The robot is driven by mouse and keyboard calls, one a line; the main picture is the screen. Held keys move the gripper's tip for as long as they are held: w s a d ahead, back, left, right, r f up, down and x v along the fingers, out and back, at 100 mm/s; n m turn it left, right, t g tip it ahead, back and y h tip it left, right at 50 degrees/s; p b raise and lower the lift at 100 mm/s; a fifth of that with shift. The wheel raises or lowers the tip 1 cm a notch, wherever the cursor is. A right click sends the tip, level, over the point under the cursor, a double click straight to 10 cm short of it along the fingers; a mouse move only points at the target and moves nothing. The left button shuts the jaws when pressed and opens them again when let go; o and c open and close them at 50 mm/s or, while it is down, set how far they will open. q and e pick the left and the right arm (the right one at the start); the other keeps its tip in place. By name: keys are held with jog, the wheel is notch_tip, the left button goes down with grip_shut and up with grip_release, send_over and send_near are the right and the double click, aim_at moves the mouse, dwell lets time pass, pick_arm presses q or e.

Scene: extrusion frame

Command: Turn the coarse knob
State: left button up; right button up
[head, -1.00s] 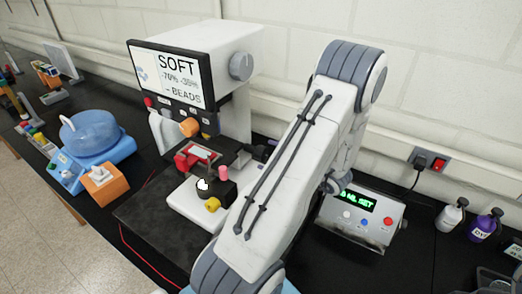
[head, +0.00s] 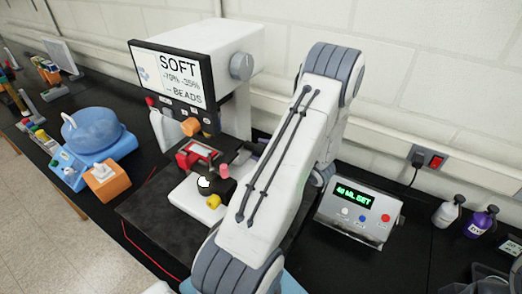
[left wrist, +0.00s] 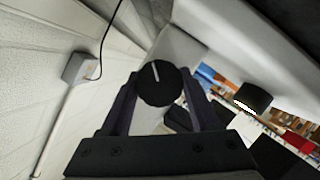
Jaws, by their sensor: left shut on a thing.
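The coarse knob (left wrist: 158,88) is a round black knob with a white line on its face, seen end-on in the left wrist view. My left gripper (left wrist: 158,84) is shut on it, with one dark finger on each side. The knob sits on the side of the white microscope-like instrument (head: 199,48). In the head view my arm covers most of that side, and the knob cannot be made out clearly. My right gripper is in neither view.
A grey control box (head: 360,212) with a green display stands right of my arm. Small bottles (head: 480,222) stand further right. A blue device (head: 92,132) and an orange block (head: 106,180) are at left. The wall runs close behind.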

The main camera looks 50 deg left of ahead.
pick_arm(q)
jog(key=shift+r+m+g+h+p, duration=0.15)
jog(key=shift+m+g+h+p, duration=0.25)
jog(key=shift+m+p, duration=0.45)
jog(key=shift+m+g, duration=0.3)
jog(key=shift+m, duration=0.05)
jog(key=o, duration=1.3)
jog(key=shift+o, duration=0.2)
jog(key=shift+d, duration=0.1)
jog(key=shift+w+d, duration=0.15)
jog(key=shift+d, duration=0.2)
jog(key=b+v, duration=0.3)
jog(key=v, duration=0.6)
jog(key=shift+d, duration=0.3)
